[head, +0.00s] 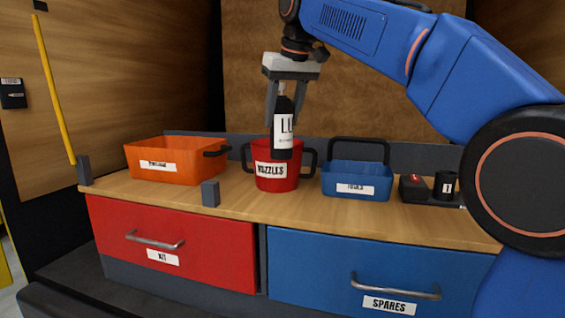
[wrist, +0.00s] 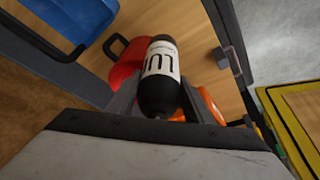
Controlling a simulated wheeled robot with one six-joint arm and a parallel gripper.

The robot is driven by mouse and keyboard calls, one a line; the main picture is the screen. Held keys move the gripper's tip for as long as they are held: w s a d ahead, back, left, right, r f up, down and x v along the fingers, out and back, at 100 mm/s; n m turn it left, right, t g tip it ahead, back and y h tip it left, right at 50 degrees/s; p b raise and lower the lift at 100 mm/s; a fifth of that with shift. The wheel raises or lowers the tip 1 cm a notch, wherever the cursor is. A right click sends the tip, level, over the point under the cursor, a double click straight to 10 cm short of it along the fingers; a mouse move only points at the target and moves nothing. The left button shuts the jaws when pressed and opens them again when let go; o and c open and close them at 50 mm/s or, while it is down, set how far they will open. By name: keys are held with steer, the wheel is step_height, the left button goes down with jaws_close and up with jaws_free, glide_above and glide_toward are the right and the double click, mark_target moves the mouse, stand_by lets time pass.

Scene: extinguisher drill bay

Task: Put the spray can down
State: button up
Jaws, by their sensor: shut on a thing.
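The spray can (head: 284,128) is black with a white label and hangs upright in my gripper (head: 286,92), whose fingers are shut on its upper part. In the head view the can overlaps the front of the red bucket labelled NOZZLES (head: 277,178); its lower end appears above the worktop (head: 235,196). The can also shows in the wrist view (wrist: 160,75), between the two fingers, with the red bucket partly hidden behind it.
An orange bin (head: 177,175) stands left of the bucket and a blue bin (head: 357,187) stands right. A small grey block (head: 210,193) sits near the front edge. A black cup (head: 445,185) stands farther right. Below are a red drawer (head: 210,240) and a blue drawer (head: 330,265), both shut.

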mark_target(282, 159)
step_height(282, 159, down, 12)
steer(key=shift+r, duration=0.1)
stand_by(0.5)
steer(key=o, duration=1.3)
steer(key=shift+f, duration=0.2)
